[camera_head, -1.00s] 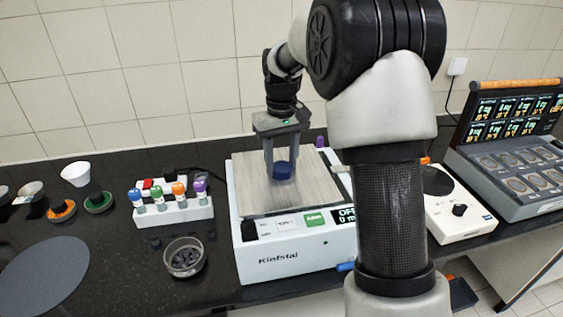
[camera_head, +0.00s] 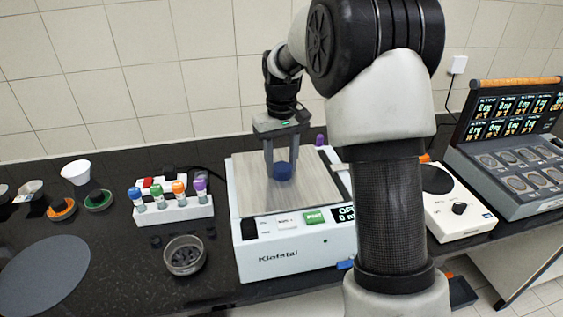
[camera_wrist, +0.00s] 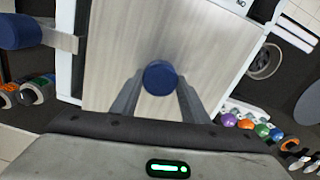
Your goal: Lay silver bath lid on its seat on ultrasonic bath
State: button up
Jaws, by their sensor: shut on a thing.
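The silver bath lid (camera_head: 262,196) is a flat brushed-metal plate with a round blue knob (camera_head: 282,172) standing near its middle. It lies over the top of the white ultrasonic bath (camera_head: 290,258), and looks level. My gripper (camera_head: 282,166) points down, with its two fingers on either side of the knob, shut on it. In the wrist view the knob (camera_wrist: 160,77) is between the fingertips and the plate (camera_wrist: 115,60) spreads beneath.
A white rack (camera_head: 173,213) with several coloured-cap tubes and a clear dish (camera_head: 184,256) stand left of the bath. A white device with a dark round plate (camera_head: 460,215) and a grey multi-well unit (camera_head: 515,165) stand to the right. A wall rises behind.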

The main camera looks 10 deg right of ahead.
jog(key=shift+f, duration=0.15)
dwell(0.5)
jog(key=o, duration=1.5)
notch_tip(320, 180, up, 7)
jog(key=p, duration=0.5)
jog(key=shift+f+p, duration=0.1)
jog(key=shift+p, duration=0.2)
